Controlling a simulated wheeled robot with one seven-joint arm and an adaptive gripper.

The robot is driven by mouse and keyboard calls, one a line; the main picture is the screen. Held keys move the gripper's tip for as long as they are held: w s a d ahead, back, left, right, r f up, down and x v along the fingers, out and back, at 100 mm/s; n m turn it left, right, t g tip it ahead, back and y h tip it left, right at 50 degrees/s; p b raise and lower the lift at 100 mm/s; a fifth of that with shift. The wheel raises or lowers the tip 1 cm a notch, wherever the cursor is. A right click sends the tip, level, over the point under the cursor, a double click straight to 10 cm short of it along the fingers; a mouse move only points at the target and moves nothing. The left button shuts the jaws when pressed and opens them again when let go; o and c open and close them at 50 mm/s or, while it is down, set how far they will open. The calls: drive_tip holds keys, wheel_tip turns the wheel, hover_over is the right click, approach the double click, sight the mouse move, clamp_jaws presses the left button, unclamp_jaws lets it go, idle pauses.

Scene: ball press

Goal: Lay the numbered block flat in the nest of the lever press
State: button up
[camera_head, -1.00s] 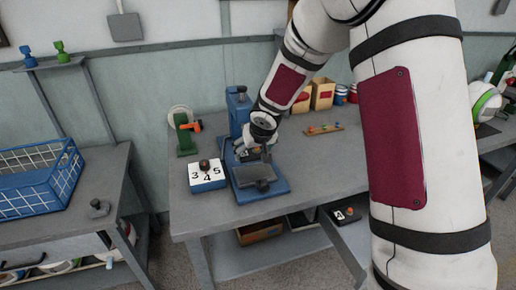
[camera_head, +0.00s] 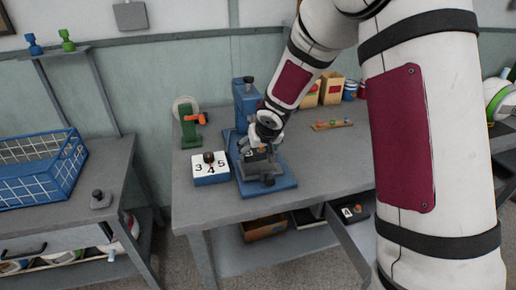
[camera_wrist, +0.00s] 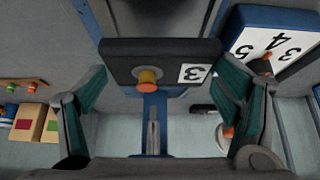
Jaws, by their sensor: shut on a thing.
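The lever press (camera_head: 244,105) is blue, with an upright column and a flat base on the table; its column also shows in the wrist view (camera_wrist: 154,125). My gripper (camera_head: 260,150) is over the front of the press, at the nest. In the wrist view my gripper (camera_wrist: 160,85) has a green-padded finger at each end of the dark numbered block (camera_wrist: 125,58) and is shut on it. The block has a white label with a 3 and an orange knob, and looks level. The nest is mostly hidden under my gripper and block, so I cannot tell whether they touch.
A blue-sided box with a white 3-4-5 top (camera_head: 210,171) stands left of the press. A green stand (camera_head: 188,128) is behind it. A wooden strip with coloured knobs (camera_head: 333,125) lies to the right.

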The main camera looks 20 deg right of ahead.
sight(260, 155)
drive_tip(key=shift+f+b, duration=1.65)
drive_tip(key=shift+b, duration=0.1)
drive_tip(key=shift+f+b, duration=0.75)
drive_tip(key=shift+b, duration=0.25)
idle(0.7)
drive_tip(key=o, duration=1.1)
drive_tip(key=shift+v, duration=6.05)
